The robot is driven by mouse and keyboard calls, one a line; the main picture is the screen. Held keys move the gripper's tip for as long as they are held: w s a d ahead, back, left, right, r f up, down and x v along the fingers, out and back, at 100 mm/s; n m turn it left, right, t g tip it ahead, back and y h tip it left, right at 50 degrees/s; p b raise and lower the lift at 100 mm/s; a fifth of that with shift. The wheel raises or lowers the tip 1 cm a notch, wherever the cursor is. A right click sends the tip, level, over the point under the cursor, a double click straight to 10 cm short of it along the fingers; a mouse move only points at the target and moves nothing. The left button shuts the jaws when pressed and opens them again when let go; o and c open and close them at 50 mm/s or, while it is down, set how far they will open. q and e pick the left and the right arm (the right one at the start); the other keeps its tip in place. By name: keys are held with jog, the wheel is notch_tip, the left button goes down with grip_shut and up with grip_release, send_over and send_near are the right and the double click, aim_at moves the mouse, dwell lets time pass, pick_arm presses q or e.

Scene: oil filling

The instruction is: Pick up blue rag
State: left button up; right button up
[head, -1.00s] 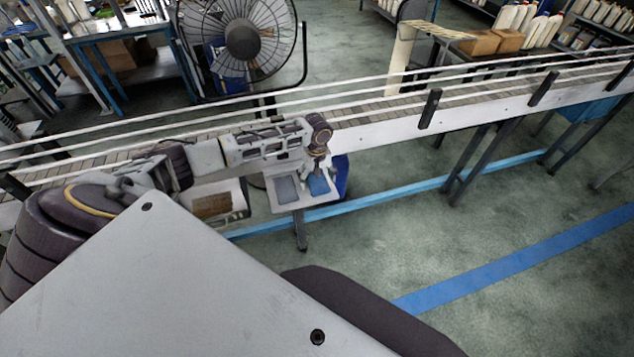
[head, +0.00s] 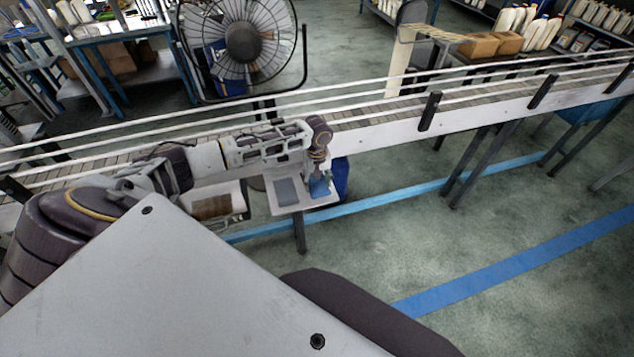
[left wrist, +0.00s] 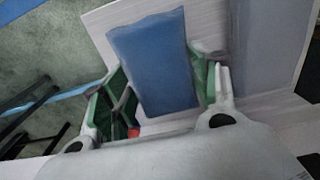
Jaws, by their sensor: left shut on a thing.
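The blue rag (head: 319,189) is at the right part of a small white stand (head: 309,203) beside the conveyor. My left gripper (head: 319,172) points down over it and is shut on the rag. In the left wrist view the blue rag (left wrist: 152,55) fills the space between the green-lined fingers of my left gripper (left wrist: 163,88). I cannot tell whether the rag still touches the stand. My right gripper is not in view.
A grey rag (head: 287,192) lies on the stand to the left of the blue one. The conveyor (head: 385,128) with its rails runs just behind. A blue bin (head: 341,178) stands behind the stand. The floor to the right is open.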

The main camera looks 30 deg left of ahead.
aim_at(317, 182)
pick_arm(q)
notch_tip(317, 182, up, 10)
dwell(0.6)
jog(key=o, duration=0.4)
jog(key=c, duration=0.4)
jog(key=shift+f, duration=0.1)
jog(key=shift+s, duration=0.1)
